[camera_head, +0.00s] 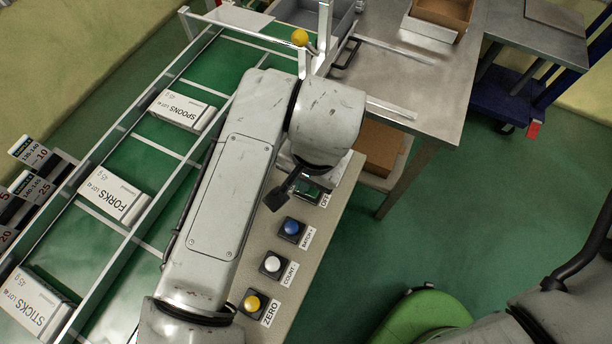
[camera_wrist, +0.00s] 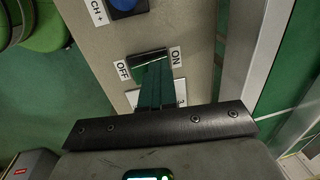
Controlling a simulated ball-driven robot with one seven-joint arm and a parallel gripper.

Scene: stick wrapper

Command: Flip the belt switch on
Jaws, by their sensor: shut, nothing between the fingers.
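The belt switch (camera_wrist: 149,56) is a dark, green-tinted rocker on the beige panel, between an OFF label (camera_wrist: 122,70) on the left and an ON label (camera_wrist: 176,55) on the right in the wrist view. It also shows in the head view as a green and black switch (camera_head: 309,188), partly covered by my arm. My gripper (camera_wrist: 155,72) is shut and empty. Its dark fingertips are over or against the near edge of the switch; I cannot tell whether they touch. They hide part of it, so its tilt is unclear.
A blue button (camera_head: 292,228), a white button (camera_head: 272,264) and a yellow button (camera_head: 253,303) line the same panel. A green conveyor (camera_head: 150,155) with labelled boxes runs on the left. A metal table (camera_head: 440,95) stands at upper right.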

